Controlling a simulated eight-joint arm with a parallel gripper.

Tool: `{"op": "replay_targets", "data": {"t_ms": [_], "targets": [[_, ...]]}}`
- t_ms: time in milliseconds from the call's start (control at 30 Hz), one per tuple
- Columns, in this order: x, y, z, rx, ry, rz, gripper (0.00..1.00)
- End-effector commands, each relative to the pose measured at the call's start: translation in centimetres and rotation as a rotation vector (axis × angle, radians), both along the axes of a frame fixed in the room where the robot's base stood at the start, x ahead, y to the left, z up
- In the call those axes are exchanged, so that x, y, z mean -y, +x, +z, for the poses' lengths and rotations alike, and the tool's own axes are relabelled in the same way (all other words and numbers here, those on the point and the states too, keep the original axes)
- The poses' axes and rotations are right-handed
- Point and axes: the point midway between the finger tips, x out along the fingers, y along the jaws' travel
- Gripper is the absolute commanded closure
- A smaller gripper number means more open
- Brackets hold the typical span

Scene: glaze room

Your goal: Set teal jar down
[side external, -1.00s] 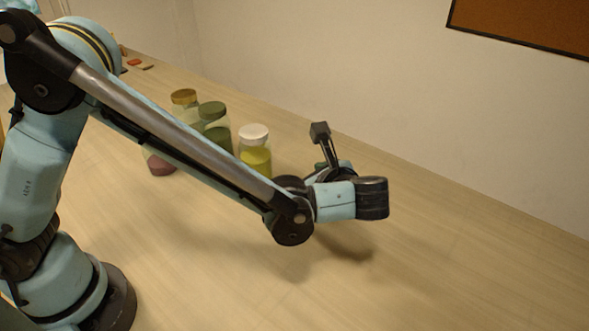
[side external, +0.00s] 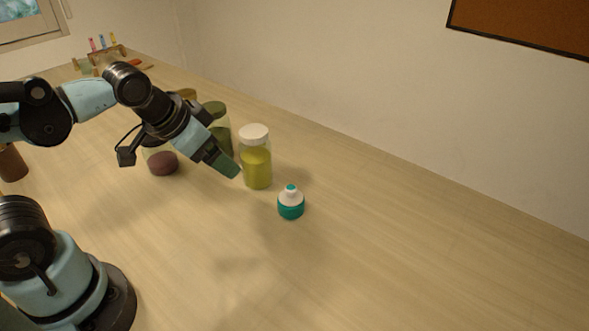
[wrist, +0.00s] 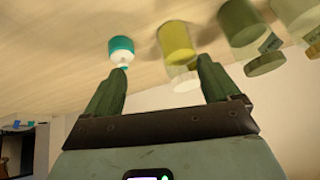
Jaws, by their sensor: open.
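The teal jar (side external: 291,204), small with a white shoulder and a teal cap, stands upright on the table. In the wrist view the teal jar (wrist: 121,50) appears upside down near the top, beyond the left fingertip. My gripper (side external: 230,168) is raised to the left of the jar in the side view, apart from it, with its fingers angled down to the right. In the wrist view my gripper (wrist: 162,78) has its two green fingers spread wide, with nothing between them.
A yellow-filled jar with a white lid (side external: 256,160) stands close left of the teal jar. Green jar (side external: 218,125) and a jar with dark red contents (side external: 162,160) stand behind my gripper. The table (side external: 430,250) is clear to the right and front.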

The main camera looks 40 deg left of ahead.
Motion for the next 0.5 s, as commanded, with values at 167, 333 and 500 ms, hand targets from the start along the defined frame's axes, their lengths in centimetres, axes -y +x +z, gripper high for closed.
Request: {"op": "replay_targets", "data": {"t_ms": [167,333,500], "targets": [[-0.37,-0.66,-0.02,0.056,-0.105,0.107,0.1],[-0.36,-0.66,0.01,0.064,-0.12,0.121,0.1],[-0.36,-0.67,-0.01,0.062,-0.117,0.119,0.1]]}}
